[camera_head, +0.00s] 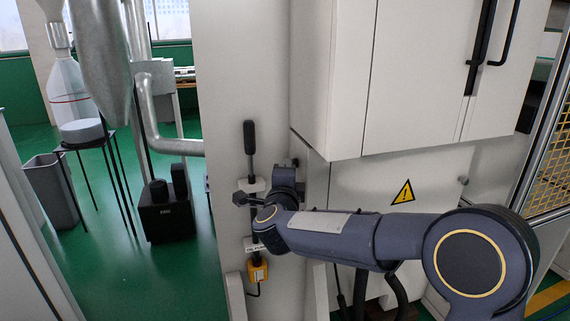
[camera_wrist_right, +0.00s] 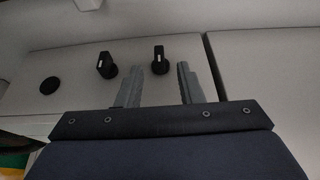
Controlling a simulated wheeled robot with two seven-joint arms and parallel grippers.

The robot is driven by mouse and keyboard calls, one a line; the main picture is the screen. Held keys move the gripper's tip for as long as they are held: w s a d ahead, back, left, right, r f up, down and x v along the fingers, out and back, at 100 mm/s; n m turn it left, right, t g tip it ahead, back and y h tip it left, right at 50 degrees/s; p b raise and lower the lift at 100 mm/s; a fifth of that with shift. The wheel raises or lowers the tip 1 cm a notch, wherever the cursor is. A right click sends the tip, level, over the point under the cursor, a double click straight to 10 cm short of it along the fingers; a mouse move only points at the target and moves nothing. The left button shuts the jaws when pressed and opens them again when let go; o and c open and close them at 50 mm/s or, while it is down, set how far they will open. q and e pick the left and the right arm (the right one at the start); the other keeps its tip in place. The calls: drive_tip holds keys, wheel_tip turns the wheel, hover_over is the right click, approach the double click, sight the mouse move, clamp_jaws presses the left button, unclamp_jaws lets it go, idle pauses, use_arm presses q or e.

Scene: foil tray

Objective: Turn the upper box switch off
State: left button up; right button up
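In the right wrist view, two black switches stick out from a pale panel: one (camera_wrist_right: 160,60) between the lines of my fingers, one (camera_wrist_right: 107,65) to its left. Each has a small light mark. I cannot tell from this view which is the upper one. My right gripper (camera_wrist_right: 160,68) is open and empty, its grey fingers pointing at the panel on either side of the first switch. Contact is not visible. In the head view my right arm reaches in from the right to the pale column, and its hand hides the switches. My left gripper is not in view.
A black round part (camera_wrist_right: 49,86) sits left of the switches. In the head view, a black-handled lever (camera_head: 250,138) stands on the column above a yellow box (camera_head: 258,271). A white cabinet (camera_head: 410,75) overhangs my arm. A warning triangle (camera_head: 403,193) is below it.

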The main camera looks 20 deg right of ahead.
drive_tip(key=shift+x, duration=2.3)
drive_tip(key=shift+c, duration=0.4)
clamp_jaws()
